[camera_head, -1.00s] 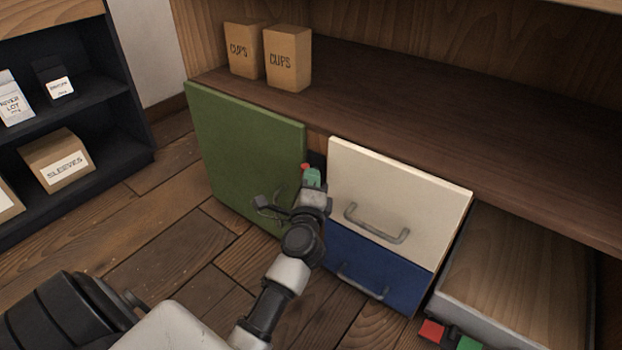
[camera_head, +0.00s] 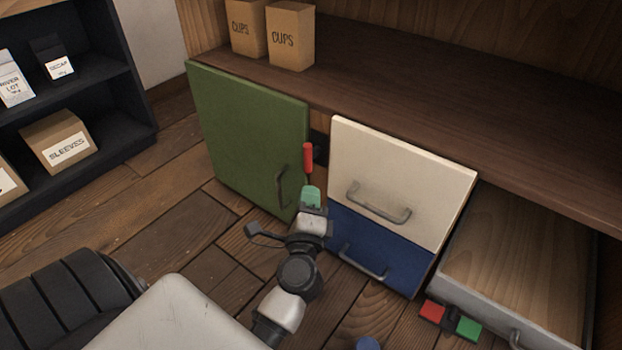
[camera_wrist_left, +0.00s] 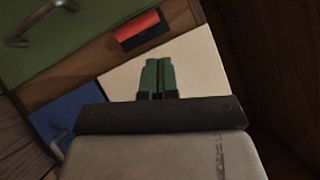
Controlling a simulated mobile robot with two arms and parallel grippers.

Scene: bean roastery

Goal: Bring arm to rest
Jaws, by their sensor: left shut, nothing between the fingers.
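My left gripper (camera_head: 311,194), with green fingers, is shut and empty. In the head view it is in front of the cabinet, near the gap between the green door and the blue drawer. Its arm comes up from the bottom of the picture. In the wrist view the two green fingers (camera_wrist_left: 157,76) lie side by side against the cream drawer front (camera_wrist_left: 180,60); I cannot tell how far apart they are from it. My right gripper is not in view.
A green door (camera_head: 250,130), a cream drawer (camera_head: 400,170) and a blue drawer (camera_head: 385,250) front the cabinet. A red handle-like part (camera_head: 308,158) shows in the gap. An open drawer (camera_head: 515,260) juts out at right, near red (camera_head: 432,311) and green (camera_head: 468,328) blocks.

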